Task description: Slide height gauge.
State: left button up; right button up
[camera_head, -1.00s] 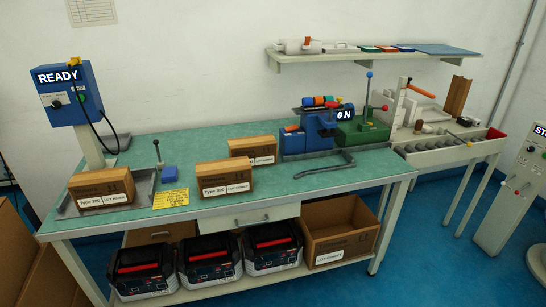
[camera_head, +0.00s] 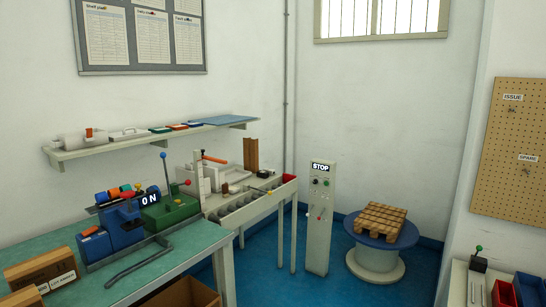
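No item is plainly readable as the height gauge. A pale upright post (camera_head: 197,172) stands on the narrow pale bench (camera_head: 262,207) beyond the green bench, and may be it. An orange bar (camera_head: 214,158) sticks out to the right near its top. A brown upright block (camera_head: 250,154) stands to the right of the post, at the back of the same bench. Neither of my grippers shows in the view.
The green-topped bench (camera_head: 190,243) carries a blue machine (camera_head: 118,232) reading ON and a green machine (camera_head: 170,211). A STOP pillar (camera_head: 319,225) and a spool (camera_head: 377,265) with a wooden pallet (camera_head: 380,222) stand right. Blue floor (camera_head: 330,287) is open in front.

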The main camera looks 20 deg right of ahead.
aim_at(220, 162)
jog(key=z, duration=0.1)
jog(key=i+l+u, duration=0.1)
jog(key=u, duration=0.25)
jog(key=i+l+u, duration=0.2)
jog(key=u, duration=0.15)
jog(key=i+l+u, duration=0.3)
jog(key=k+j, duration=0.05)
